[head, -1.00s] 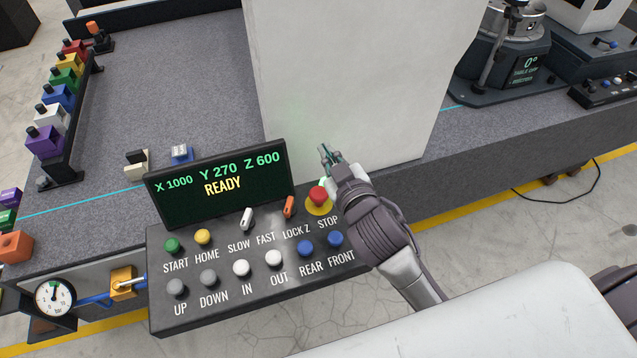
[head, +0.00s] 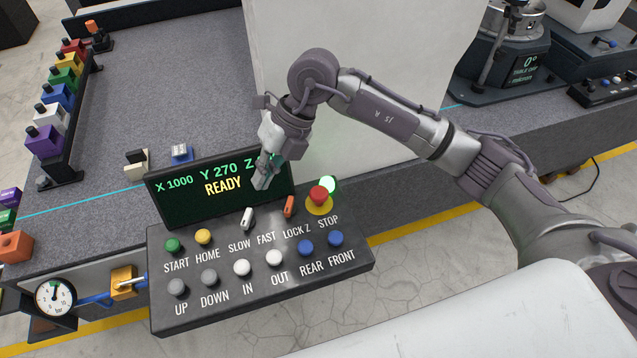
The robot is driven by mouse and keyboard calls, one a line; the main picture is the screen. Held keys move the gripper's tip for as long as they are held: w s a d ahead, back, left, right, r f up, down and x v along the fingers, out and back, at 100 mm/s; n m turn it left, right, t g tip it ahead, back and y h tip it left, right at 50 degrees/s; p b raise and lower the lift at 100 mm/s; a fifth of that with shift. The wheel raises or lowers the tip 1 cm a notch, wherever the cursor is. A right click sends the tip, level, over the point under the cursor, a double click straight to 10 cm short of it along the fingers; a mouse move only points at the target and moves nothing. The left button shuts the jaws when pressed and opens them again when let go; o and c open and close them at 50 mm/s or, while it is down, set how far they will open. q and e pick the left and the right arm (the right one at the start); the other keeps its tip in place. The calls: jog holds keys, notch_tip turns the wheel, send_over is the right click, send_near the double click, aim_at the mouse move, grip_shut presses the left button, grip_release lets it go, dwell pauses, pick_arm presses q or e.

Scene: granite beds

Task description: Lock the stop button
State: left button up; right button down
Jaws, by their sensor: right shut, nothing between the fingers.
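The red stop button (head: 319,194) stands on a yellow ring at the top right of the dark control panel (head: 345,272), above the word STOP. A lit green lamp (head: 329,185) shows just behind it. My right gripper (head: 262,183) is shut and empty. It points down in front of the display (head: 175,208), to the left of the stop button and apart from it. It hides the number after Z; X 1000, Y 270 and READY stay readable. My left gripper is not in view.
An orange lever (head: 289,207) for LOCK Z and a white SLOW/FAST lever (head: 248,219) stand left of the stop button. Several push buttons fill the panel below. A large pale block (head: 375,60) rises behind, on the grey granite bed (head: 190,80).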

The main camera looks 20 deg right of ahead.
aim_at(319, 192)
jog(key=w+d+m+h, duration=0.1)
jog(key=w+d+h, duration=0.1)
jog(key=d, duration=0.4)
jog(key=w+d+r+m+t+h, duration=0.1)
jog(key=w+d+h, duration=0.1)
jog(key=d+h, duration=0.2)
jog(key=shift+d+r, duration=0.15)
jog(key=shift+d, duration=0.75)
notch_tip(319, 192, down, 14)
jog(key=p, duration=0.5)
jog(key=shift+r, duration=0.1)
